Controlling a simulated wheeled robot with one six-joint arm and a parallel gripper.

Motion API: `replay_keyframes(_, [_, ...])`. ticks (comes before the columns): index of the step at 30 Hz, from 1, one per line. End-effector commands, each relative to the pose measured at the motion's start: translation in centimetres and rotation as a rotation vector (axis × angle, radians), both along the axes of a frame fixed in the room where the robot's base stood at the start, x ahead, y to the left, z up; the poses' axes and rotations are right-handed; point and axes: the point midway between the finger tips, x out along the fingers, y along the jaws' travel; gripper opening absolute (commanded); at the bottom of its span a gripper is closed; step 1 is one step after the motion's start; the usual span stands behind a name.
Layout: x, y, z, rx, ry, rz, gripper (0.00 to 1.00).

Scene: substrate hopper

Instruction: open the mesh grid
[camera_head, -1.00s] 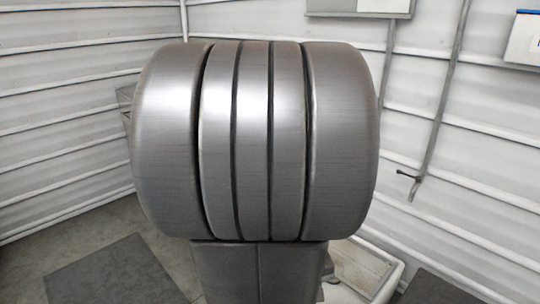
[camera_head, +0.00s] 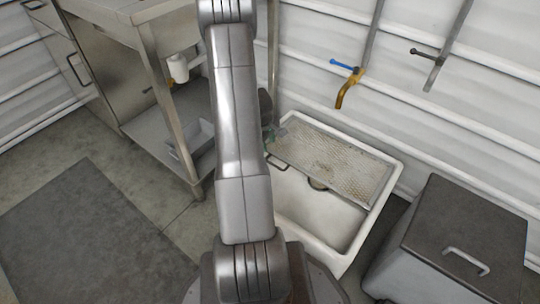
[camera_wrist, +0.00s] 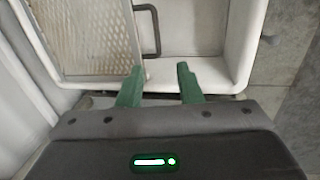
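The mesh grid (camera_head: 335,160) is a worn metal panel lying over the back part of a white basin (camera_head: 325,215). In the wrist view the grid (camera_wrist: 92,35) is at upper left, with a dark bar handle (camera_wrist: 155,32) at its right edge. In the head view my arm mostly hides the gripper.
A grey lidded bin (camera_head: 465,228) stands right of the basin. A metal table with a lower shelf (camera_head: 150,128) is at the left. A yellow tap with a blue lever (camera_head: 348,82) is on the wall above the basin. A dark mat (camera_head: 85,230) lies on open floor.

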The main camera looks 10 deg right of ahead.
Motion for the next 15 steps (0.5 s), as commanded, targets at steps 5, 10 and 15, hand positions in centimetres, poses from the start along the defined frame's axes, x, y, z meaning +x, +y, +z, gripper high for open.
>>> replay_keyframes(5, [0.7, 0.1, -2.1, -0.002, 0.000, 0.023, 0.33])
replay_keyframes(10, [0.9, -0.2, -4.3, -0.002, 0.002, 0.022, 0.33])
replay_keyframes(15, [1.4, -0.7, -8.1, -0.002, 0.003, 0.022, 0.33])
